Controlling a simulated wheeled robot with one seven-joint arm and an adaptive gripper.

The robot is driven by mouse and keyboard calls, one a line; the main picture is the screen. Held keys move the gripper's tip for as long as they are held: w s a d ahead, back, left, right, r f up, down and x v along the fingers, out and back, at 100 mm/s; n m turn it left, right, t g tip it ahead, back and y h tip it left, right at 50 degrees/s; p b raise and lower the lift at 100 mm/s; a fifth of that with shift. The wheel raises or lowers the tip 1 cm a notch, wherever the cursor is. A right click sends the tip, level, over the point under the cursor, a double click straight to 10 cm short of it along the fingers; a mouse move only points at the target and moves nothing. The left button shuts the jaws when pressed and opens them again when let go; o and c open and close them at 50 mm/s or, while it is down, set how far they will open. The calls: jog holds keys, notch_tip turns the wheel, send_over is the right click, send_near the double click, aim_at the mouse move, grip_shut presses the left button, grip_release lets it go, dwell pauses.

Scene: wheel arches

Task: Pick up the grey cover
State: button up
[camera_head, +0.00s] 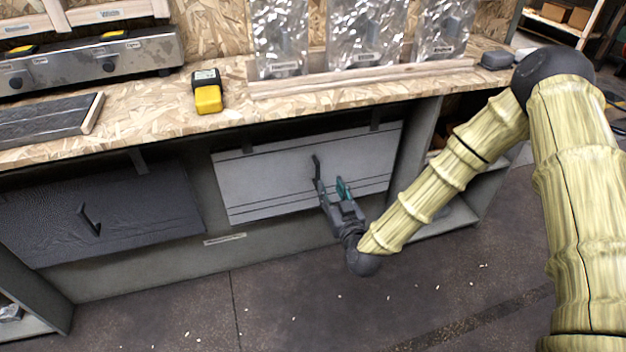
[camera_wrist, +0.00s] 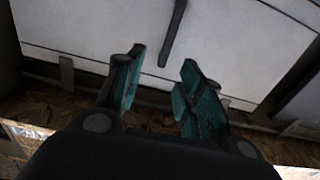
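The grey cover (camera_head: 265,178) is a light grey panel with a dark bar handle (camera_head: 316,167), on the front of the bench below the worktop. In the wrist view the cover (camera_wrist: 95,28) fills the upper part, and its handle (camera_wrist: 174,30) runs down toward the gap between my fingers. My gripper (camera_head: 331,187) is in front of the cover's right half, close to the handle. In the wrist view my gripper (camera_wrist: 162,58) has its teal-padded fingers apart. The handle's lower end appears between the fingertips; I cannot tell its exact depth or any contact.
A dark textured cover (camera_head: 105,213) with a similar handle is at the left. The worktop (camera_head: 150,115) holds a yellow-and-black device (camera_head: 207,92) and silver bags (camera_head: 365,35). Open shelves (camera_head: 450,215) are to the right. The floor (camera_head: 290,310) in front is mostly clear.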

aim_at(319, 171)
jog(key=x, duration=0.3)
jog(key=b+x, duration=0.1)
jog(key=x, duration=0.2)
jog(key=b+x, duration=0.1)
jog(key=x, duration=0.2)
jog(key=shift+w+a+f, duration=0.2)
jog(key=shift+a+f, duration=0.1)
jog(key=shift+a, duration=0.15)
jog(key=shift+w+a, duration=0.2)
jog(key=shift+w, duration=0.25)
grip_shut()
jog(key=shift+r, duration=0.1)
